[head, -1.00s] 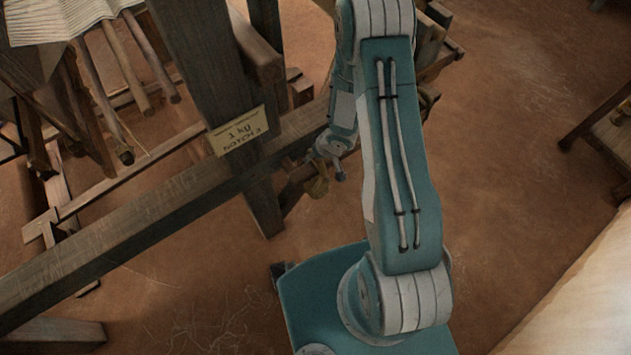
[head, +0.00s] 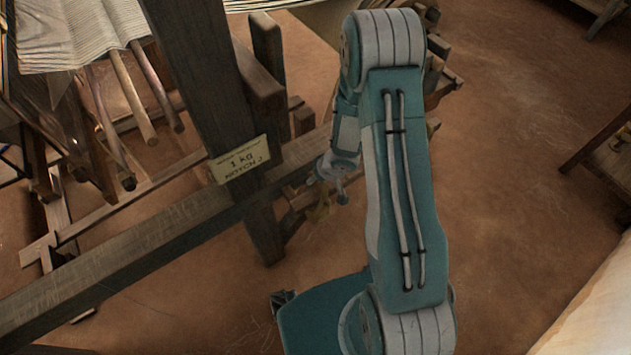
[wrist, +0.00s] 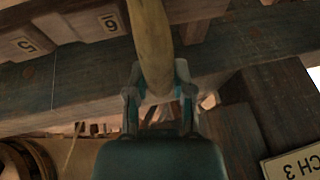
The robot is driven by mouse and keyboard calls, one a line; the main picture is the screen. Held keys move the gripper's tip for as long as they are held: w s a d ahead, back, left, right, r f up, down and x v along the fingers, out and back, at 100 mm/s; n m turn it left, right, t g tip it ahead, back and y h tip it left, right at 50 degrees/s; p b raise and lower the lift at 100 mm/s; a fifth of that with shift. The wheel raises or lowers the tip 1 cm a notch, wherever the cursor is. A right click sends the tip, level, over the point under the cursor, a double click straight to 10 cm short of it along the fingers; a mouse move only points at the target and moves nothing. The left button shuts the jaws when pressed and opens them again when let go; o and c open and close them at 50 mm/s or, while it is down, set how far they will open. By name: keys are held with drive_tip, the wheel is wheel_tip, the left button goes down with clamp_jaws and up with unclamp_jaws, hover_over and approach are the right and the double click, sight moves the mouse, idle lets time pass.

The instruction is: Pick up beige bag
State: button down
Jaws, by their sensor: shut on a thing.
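My gripper (wrist: 159,92) is shut on the beige bag (wrist: 151,45), which shows in the wrist view as a smooth, elongated yellowish-beige shape between the two fingers. Its upper end runs out of that frame.
A thick wooden beam (head: 160,225) and post (head: 262,232) stand close left of my gripper, with a lettered tag (head: 240,160) on them. Numbered tags (wrist: 107,20) show in the wrist view. A wooden stand (head: 603,150) is at right. Earthen floor (head: 520,200) is open between.

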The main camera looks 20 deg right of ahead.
drive_tip(key=s+d, duration=3.1)
drive_tip(key=s, duration=0.2)
drive_tip(key=shift+r, duration=0.15)
drive_tip(key=shift+w, duration=0.1)
